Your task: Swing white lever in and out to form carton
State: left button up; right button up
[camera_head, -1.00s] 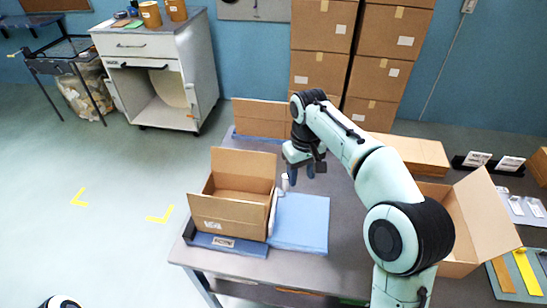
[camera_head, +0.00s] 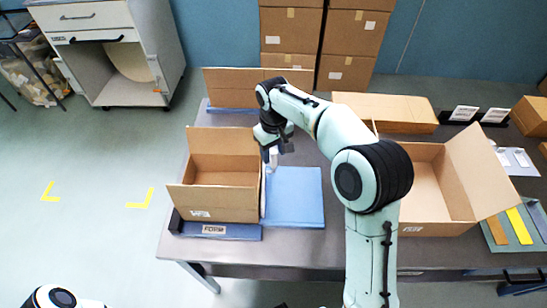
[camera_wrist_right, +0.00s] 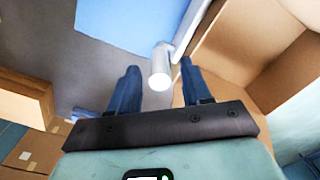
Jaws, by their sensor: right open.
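The white lever (camera_wrist_right: 160,68) shows in the right wrist view as a round-ended rod between the two blue fingers of my right gripper (camera_wrist_right: 156,84), with gaps on both sides. In the head view the lever (camera_head: 272,158) stands at the right side of the open brown carton (camera_head: 225,202). My right gripper (camera_head: 275,150) is there, open, over the lever; its fingertips are partly hidden. The carton sits on a blue base labelled FORM (camera_head: 215,230), its back flap raised. My left gripper is out of view.
A flat blue pad (camera_head: 295,195) lies right of the carton. A larger open box (camera_head: 425,190) stands further right behind my arm. Flat cardboard (camera_head: 385,112) lies at the back, with an upright brown panel (camera_head: 235,88) behind the carton. The table (camera_head: 290,250) is bare in front.

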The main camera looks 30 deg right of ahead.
jog(key=shift+f, duration=1.35)
grip_shut()
